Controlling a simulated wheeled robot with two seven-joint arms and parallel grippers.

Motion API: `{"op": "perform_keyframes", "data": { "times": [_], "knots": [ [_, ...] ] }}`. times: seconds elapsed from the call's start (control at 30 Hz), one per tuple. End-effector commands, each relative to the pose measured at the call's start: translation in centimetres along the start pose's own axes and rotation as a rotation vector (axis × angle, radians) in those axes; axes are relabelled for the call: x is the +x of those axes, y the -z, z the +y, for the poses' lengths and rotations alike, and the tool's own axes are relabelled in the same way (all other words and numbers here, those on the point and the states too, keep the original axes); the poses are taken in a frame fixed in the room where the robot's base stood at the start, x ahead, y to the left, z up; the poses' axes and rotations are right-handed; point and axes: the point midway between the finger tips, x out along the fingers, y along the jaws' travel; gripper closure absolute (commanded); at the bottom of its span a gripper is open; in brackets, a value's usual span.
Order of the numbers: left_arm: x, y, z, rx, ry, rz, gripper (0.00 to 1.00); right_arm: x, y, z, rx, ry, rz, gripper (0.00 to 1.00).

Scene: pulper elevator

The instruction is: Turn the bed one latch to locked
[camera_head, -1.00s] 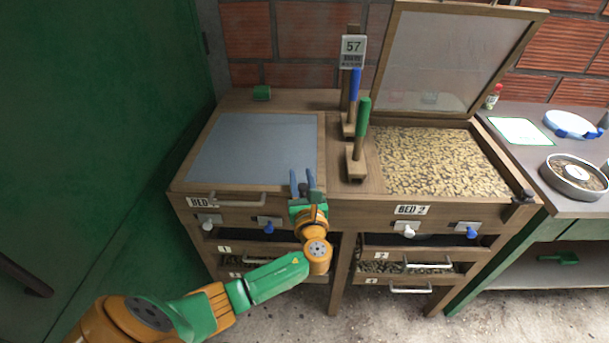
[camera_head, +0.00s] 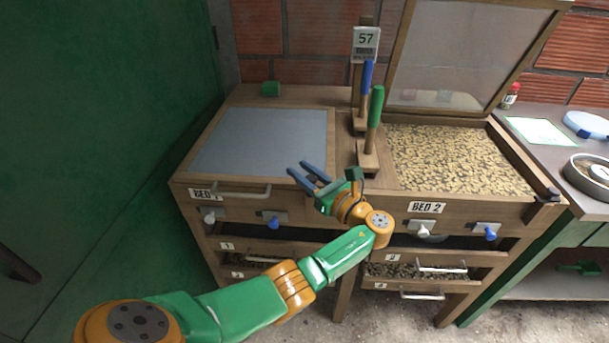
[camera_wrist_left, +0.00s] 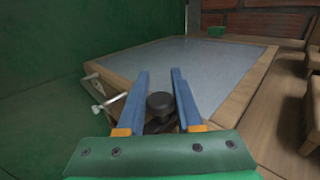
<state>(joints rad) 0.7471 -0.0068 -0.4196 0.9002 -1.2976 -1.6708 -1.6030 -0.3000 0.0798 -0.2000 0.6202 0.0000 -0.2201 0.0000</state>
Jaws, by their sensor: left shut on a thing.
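Bed one (camera_head: 204,194) is at the left of the wooden stand, its grey framed lid (camera_head: 262,142) down flat. Its latch, a round black knob (camera_wrist_left: 160,103) on a dark base, shows in the left wrist view at the bed's front right corner. My left gripper (camera_head: 297,168) is there with its blue fingers pointing up and left in the head view. In the left wrist view the fingers (camera_wrist_left: 158,78) lie on both sides of the knob and are shut on it. In the head view the gripper hides the latch. My right gripper is not in view.
Bed two (camera_head: 428,208) holds beans, with its lid (camera_head: 452,55) raised and a black latch (camera_head: 548,195) at its front right corner. Blue-handled (camera_head: 367,78) and green-handled (camera_head: 375,106) tools stand between the beds. White handles and blue and white knobs stick out in front.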

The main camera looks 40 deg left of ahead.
Motion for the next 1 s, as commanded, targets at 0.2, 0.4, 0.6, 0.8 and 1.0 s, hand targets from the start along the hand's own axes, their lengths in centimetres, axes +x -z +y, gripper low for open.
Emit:
{"op": "perform_keyframes", "data": {
  "times": [0.2, 0.4, 0.6, 0.8, 1.0],
  "knots": [
    [0.1, -0.1, 0.0, -0.001, -0.011, -0.001, 1.0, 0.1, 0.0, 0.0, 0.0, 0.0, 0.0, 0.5],
    [0.1, -0.1, 0.0, -0.001, -0.011, -0.002, 1.0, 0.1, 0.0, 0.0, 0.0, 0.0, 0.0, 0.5],
    [0.1, -0.1, 0.0, -0.001, -0.01, -0.001, 0.38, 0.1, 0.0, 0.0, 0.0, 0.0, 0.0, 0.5],
    [0.0, -0.1, 0.0, -0.001, -0.01, -0.001, 0.38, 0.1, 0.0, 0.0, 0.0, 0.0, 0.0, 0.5],
    [-2.4, 0.1, -0.1, -0.001, -0.007, 0.001, 0.38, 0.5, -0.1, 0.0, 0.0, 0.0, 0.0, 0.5]
  ]
}}
